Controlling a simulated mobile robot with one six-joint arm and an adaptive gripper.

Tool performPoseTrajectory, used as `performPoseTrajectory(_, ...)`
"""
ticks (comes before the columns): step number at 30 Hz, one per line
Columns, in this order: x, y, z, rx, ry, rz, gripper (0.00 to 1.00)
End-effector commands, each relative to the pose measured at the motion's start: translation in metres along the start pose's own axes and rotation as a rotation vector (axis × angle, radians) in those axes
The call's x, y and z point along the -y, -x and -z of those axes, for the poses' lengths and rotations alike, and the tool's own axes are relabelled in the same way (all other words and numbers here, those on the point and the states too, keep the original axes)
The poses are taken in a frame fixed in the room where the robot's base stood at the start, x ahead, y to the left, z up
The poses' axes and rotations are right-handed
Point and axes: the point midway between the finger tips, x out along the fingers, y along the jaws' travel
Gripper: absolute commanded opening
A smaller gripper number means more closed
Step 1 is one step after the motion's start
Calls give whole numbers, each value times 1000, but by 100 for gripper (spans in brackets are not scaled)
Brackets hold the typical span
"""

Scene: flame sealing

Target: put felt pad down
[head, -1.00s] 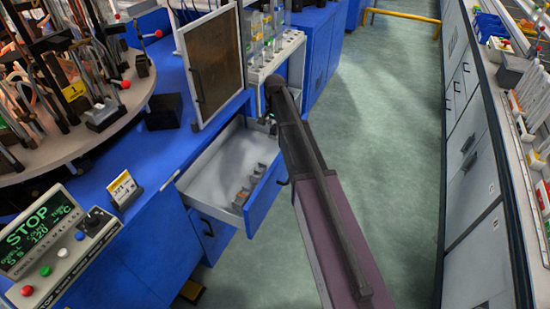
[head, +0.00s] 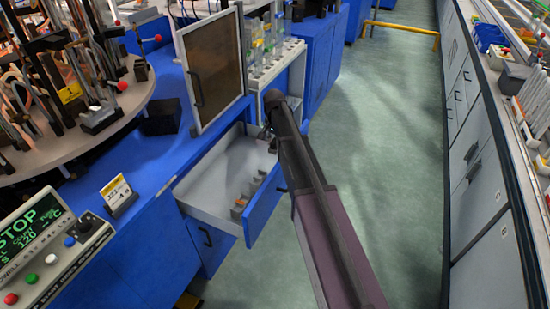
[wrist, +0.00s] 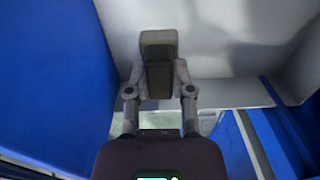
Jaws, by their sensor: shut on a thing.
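The felt pad (wrist: 158,42) is a small grey-brown block with a darker lower face in the wrist view. My gripper (wrist: 160,76) is shut on it, with one finger at each side. The pad is over a pale grey surface beyond blue panels; I cannot tell whether it touches anything. In the head view my gripper (head: 267,133) is mostly hidden behind my arm, beside the open drawer's far right corner, and the pad cannot be made out there.
An open white drawer (head: 205,185) with a blue front holds several small grey blocks. A framed brown panel (head: 212,72) stands above it on the blue bench. A rack of bottles (head: 262,58) is behind. A control box (head: 50,255) is at lower left. The green floor is clear.

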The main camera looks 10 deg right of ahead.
Motion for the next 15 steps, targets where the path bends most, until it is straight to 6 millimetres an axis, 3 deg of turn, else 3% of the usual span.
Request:
performPoseTrajectory(3,0,-10,0,0,0,0,0)
performPoseTrajectory(15,0,-11,0,0,-1,0,0)
